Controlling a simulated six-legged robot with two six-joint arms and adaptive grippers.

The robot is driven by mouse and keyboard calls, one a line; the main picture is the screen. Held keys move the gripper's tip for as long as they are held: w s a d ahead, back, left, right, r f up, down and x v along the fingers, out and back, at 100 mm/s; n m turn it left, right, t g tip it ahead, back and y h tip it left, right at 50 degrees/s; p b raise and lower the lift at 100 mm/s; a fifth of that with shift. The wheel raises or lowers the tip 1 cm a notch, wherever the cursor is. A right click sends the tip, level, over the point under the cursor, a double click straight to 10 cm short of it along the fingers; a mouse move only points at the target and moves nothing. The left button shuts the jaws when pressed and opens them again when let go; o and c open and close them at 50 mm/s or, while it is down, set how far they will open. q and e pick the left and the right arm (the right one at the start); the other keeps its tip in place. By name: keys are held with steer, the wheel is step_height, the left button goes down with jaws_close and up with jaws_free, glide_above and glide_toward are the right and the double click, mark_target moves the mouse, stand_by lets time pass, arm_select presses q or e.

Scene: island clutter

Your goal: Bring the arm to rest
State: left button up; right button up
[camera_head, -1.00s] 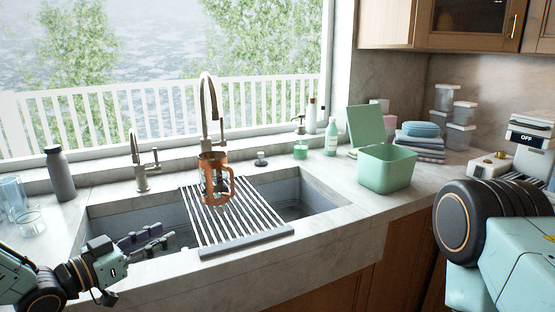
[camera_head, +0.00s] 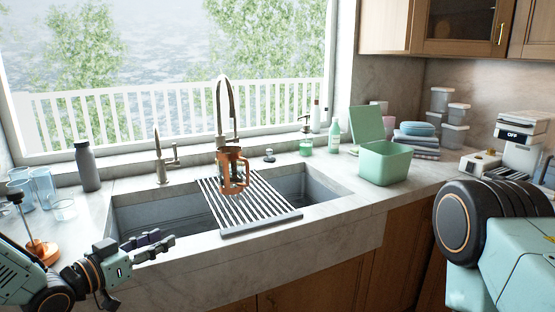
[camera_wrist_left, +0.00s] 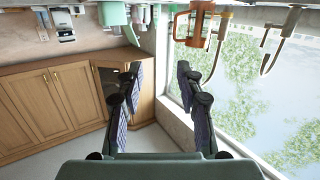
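My left gripper (camera_head: 150,245) is in front of the sink's front edge at the lower left of the head view. In the left wrist view its two fingers (camera_wrist_left: 163,95) stand apart with nothing between them, so it is open and empty. My right arm's upper links fill the lower right of the head view; the right gripper is out of view. An orange-framed glass press jug (camera_head: 233,172) stands on the striped drying rack (camera_head: 260,229) over the sink, apart from the left gripper. It also shows at the top of the left wrist view (camera_wrist_left: 191,24), which is upside down.
The sink (camera_head: 140,218) has a tall faucet (camera_head: 220,100) behind it. An orange lid with a plunger rod (camera_head: 41,250) is near my left arm. Glasses (camera_head: 42,186) and a grey bottle (camera_head: 88,167) stand at left. A green bin (camera_head: 385,164) and stacked containers stand at right.

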arm_select(q)
step_height(320, 180, down, 10)
steer(key=s+n+g+y, duration=0.2)
steer(key=n+y, duration=0.1)
steer(key=s+d+f+n+g+y+b, duration=0.2)
steer(key=s+f+g, duration=0.2)
steer(key=s+f, duration=0.55)
steer(key=s+d+f+n+g+y+b, duration=0.15)
steer(key=s+f+g, duration=0.25)
steer(key=s+f, duration=0.55)
steer(key=s+f+g+y+b, duration=0.1)
steer(key=s+f+g, duration=0.1)
steer(key=s, duration=0.7)
steer(key=s+f+g+b, duration=0.1)
steer(key=s+f+g, duration=0.1)
steer(key=s, duration=0.8)
steer(key=shift+f+m+y+b, duration=0.35)
steer(key=shift+f, duration=0.2)
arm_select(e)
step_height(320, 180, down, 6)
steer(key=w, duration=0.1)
arm_select(q)
steer(key=shift+d, duration=0.1)
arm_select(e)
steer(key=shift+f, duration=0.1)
arm_select(q)
steer(key=shift+w, duration=0.15)
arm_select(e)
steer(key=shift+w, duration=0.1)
